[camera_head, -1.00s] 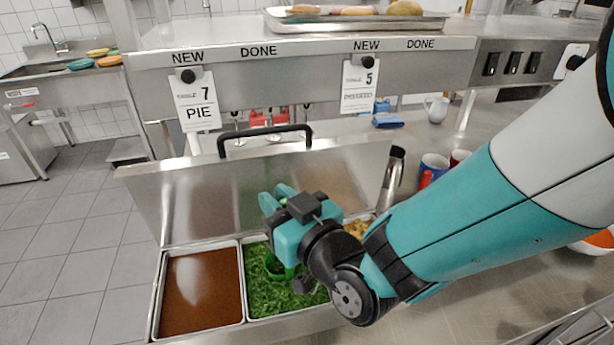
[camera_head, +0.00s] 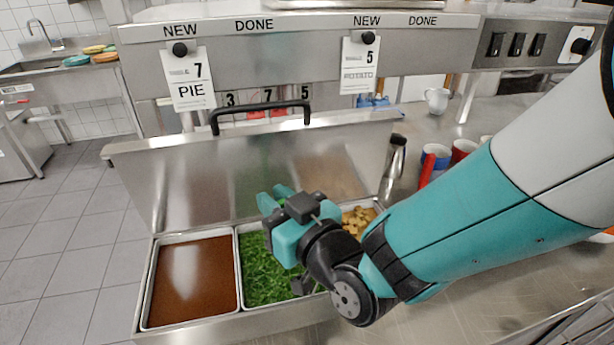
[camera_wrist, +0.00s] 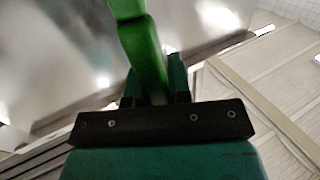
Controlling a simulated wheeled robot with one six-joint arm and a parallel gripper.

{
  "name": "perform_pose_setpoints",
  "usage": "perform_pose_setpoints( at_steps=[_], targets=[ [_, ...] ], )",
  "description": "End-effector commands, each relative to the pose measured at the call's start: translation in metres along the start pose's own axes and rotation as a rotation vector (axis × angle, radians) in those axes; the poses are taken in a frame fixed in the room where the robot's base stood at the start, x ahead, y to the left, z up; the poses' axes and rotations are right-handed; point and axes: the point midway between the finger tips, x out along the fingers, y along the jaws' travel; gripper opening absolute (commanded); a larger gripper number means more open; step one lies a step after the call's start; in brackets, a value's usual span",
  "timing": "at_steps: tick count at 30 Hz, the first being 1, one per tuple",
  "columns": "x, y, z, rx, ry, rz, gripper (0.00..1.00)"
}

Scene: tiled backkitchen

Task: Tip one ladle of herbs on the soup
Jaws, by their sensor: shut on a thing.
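My gripper (camera_head: 268,205) is shut on the green ladle (camera_wrist: 146,52), whose handle runs up between the fingers in the wrist view. In the head view the ladle cannot be made out clearly, and its bowl and any load are hidden. The gripper is over the back of the pan of chopped green herbs (camera_head: 260,272). The pan of smooth brown soup (camera_head: 195,280) stands directly left of the herbs.
A third pan with yellowish pieces (camera_head: 357,222) is partly behind my arm. A raised steel lid (camera_head: 230,185) with a black handle (camera_head: 262,108) stands behind the pans. A steel flask (camera_head: 393,165) and mugs (camera_head: 436,158) are to the right.

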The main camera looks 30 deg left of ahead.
Motion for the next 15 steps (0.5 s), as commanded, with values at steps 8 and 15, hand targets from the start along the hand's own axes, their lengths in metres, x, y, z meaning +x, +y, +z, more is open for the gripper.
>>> perform_pose_setpoints(
  at_steps=[8,15],
  targets=[
    [0.0,-0.001,-0.012,0.0,0.001,-0.001,0.0],
    [0.0,0.0,-0.033,0.0,0.001,0.0,0.0]
  ],
)
